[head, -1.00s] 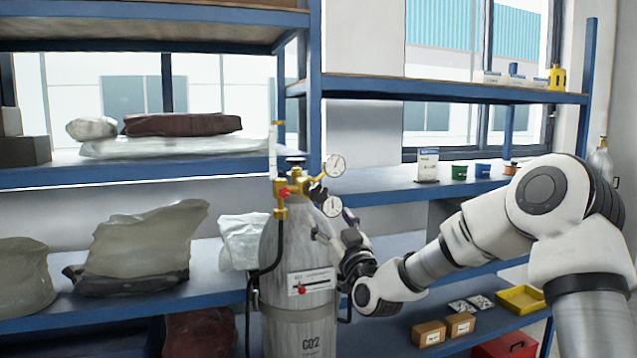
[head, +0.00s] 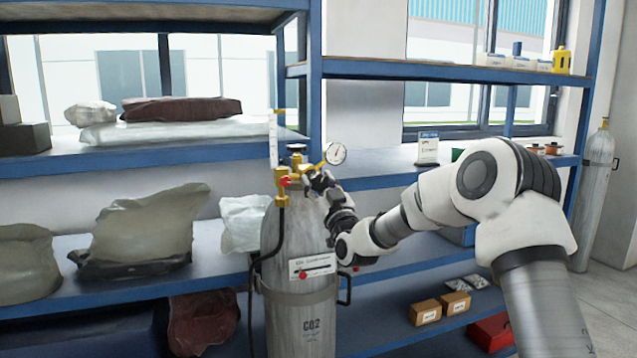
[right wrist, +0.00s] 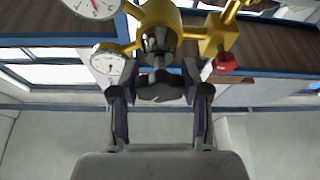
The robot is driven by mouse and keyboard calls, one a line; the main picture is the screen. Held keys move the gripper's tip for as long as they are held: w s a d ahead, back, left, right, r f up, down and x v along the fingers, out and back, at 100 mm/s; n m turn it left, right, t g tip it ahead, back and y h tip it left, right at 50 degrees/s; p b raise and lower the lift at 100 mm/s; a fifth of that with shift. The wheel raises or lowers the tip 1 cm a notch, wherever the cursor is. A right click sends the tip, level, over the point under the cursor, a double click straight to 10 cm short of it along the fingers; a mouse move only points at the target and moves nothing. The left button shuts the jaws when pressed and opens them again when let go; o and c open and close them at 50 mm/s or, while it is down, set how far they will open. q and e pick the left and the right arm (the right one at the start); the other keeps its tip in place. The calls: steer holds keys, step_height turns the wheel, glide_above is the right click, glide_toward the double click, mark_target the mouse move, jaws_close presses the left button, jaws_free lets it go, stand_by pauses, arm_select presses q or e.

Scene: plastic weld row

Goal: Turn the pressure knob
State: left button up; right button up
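A grey CO2 cylinder (head: 305,290) stands upright with a brass regulator (head: 284,181) on top. The regulator also shows at the top of the right wrist view (right wrist: 163,20). My right gripper (head: 318,183) is at the regulator's right side, just below a round gauge (head: 336,153). In the right wrist view the dark pressure knob (right wrist: 161,88) lies between the two spread fingers of my right gripper (right wrist: 160,80). Whether the fingers touch it I cannot tell. In the head view the gripper covers the knob. My left gripper is not in view.
A red part (right wrist: 227,62) sits on the regulator beside the right finger. Blue shelving (head: 440,70) stands behind the cylinder. Filled bags (head: 150,225) lie on the left shelf, and small cartons (head: 425,312) lie low at the right. Another cylinder (head: 597,200) stands far right.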

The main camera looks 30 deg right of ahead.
steer(key=shift+f+m+h+b, duration=0.25)
steer(key=shift+m+h+b, duration=0.55)
steer(key=shift+m+b, duration=0.9)
steer(key=shift+r+b, duration=0.15)
steer(key=shift+b, duration=0.35)
steer(key=shift+r, duration=0.15)
steer(key=o, duration=1.2)
steer(key=shift+c, duration=0.2)
steer(key=v, duration=1.2)
steer(key=shift+a, duration=0.15)
steer(key=shift+r, duration=0.1)
